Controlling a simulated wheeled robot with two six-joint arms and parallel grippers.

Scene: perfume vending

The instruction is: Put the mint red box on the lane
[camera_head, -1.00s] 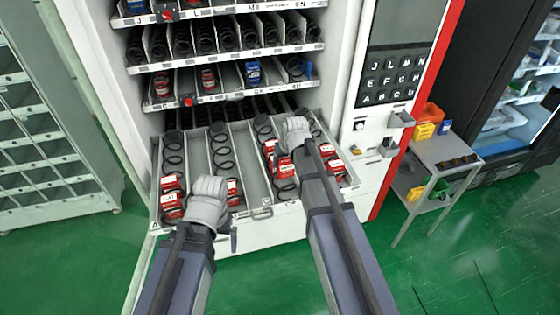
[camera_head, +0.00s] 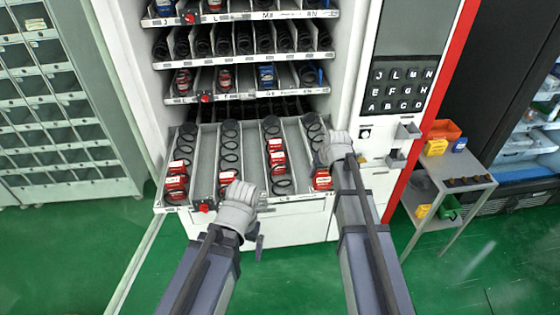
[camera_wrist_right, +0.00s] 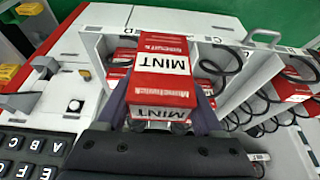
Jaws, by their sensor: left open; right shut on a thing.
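The mint red box (camera_wrist_right: 165,75), red and white with "MINT" on two faces, is between the fingers of my right gripper (camera_wrist_right: 163,112) in the right wrist view. The gripper is shut on it. In the head view my right gripper (camera_head: 338,150) is over the right end of the pulled-out tray (camera_head: 250,188), by the rightmost lane. I cannot tell whether the held box shows there. The lanes hold black spirals and red boxes; the third lane's boxes (camera_head: 277,155) lie left of this gripper. My left gripper (camera_head: 240,208) is open, its fingertips unclear, at the tray's front edge.
Fixed shelves (camera_head: 245,90) with goods stand above the tray. A keypad panel (camera_head: 403,87) is to its right. A small side table (camera_head: 458,172) with orange and yellow bins stands further right. A grey rack (camera_head: 60,110) is at left. Green floor in front is clear.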

